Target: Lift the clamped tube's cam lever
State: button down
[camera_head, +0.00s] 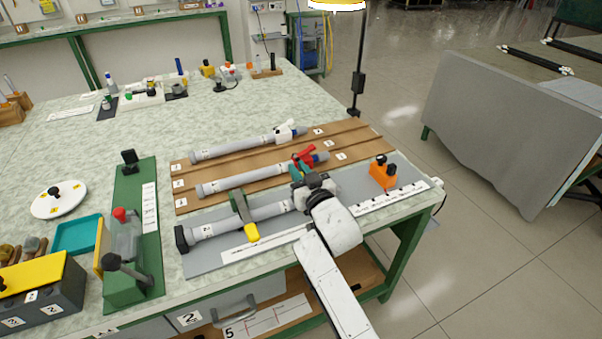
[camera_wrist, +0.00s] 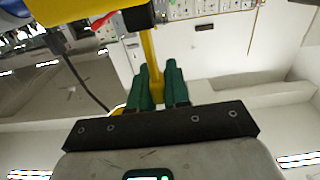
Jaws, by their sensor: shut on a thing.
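The clamped tube (camera_head: 272,210) is grey and lies on a grey base plate (camera_head: 203,263) at the front of the bench. A green clamp with a yellow tip (camera_head: 244,216) crosses over it. My gripper (camera_head: 298,171) is at the tube's right end, and my wrist hides that end in the head view. In the wrist view, the green fingers of my gripper (camera_wrist: 158,72) are closed around a narrow yellow lever (camera_wrist: 149,45), which looks like the tube's cam lever. A blue and yellow part (camera_wrist: 60,10) fills the upper left there.
Behind lie a tube with a red lever (camera_head: 248,180) and one with a white lever (camera_head: 240,146) on a brown board (camera_head: 352,135). The red lever is close to my fingers. An orange block (camera_head: 382,177) stands to the right, a green fixture (camera_head: 130,275) to the left.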

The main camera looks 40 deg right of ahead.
jog(key=shift+a, duration=0.1)
dwell(0.3)
jog(key=c, duration=1.4)
grip_release()
jog(key=shift+c, duration=0.2)
jog(key=b+v, duration=0.2)
jog(key=v, duration=0.8)
jog(key=shift+s+b, duration=0.3)
jog(key=shift+s, duration=0.05)
jog(key=shift+a, duration=0.1)
